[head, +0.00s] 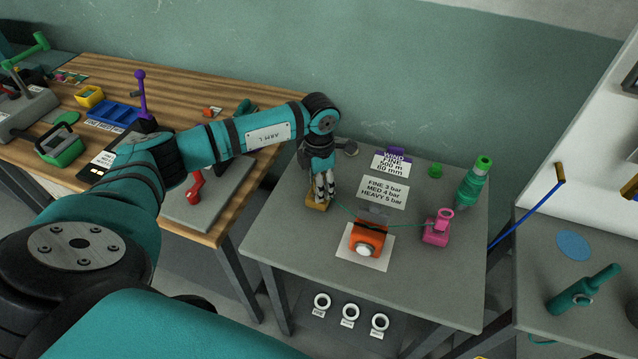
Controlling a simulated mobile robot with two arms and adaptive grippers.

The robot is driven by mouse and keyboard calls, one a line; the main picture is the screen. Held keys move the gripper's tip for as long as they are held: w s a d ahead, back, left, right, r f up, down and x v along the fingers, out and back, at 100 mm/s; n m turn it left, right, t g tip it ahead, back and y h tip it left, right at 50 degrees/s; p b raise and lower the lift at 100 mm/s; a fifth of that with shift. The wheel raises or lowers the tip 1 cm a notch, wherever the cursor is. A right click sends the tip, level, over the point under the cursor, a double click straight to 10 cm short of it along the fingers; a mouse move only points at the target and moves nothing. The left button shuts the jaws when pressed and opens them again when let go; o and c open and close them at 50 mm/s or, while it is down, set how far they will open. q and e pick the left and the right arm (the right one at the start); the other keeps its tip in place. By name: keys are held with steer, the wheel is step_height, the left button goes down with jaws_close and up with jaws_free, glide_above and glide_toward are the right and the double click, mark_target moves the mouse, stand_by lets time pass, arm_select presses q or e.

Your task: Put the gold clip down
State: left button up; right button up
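The gold clip (316,206) is a small gold-brown block near the left edge of the grey table. My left gripper (325,198) points down over it, its fingers close together with the tips at the clip. It looks shut on the clip, and the fingers hide part of it. The clip is at or just above the tabletop; I cannot tell if it touches. My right gripper is not in view.
The grey table (290,240) also holds a label card (385,190), a green bottle-shaped tool (474,182) and a small green knob (435,171). Bare tabletop shows in front of the clip. A wooden bench (120,75) stands left, another grey table (540,240) right.

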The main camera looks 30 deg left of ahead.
arm_select(q)
steer(key=shift+r+p, duration=0.3)
steer(key=shift+r, duration=0.05)
steer(key=shift+r+b, duration=0.35)
step_height(320, 180, up, 10)
steer(key=shift+f+b, duration=0.2)
steer(key=shift+b, duration=1)
steer(key=shift+r, duration=0.7)
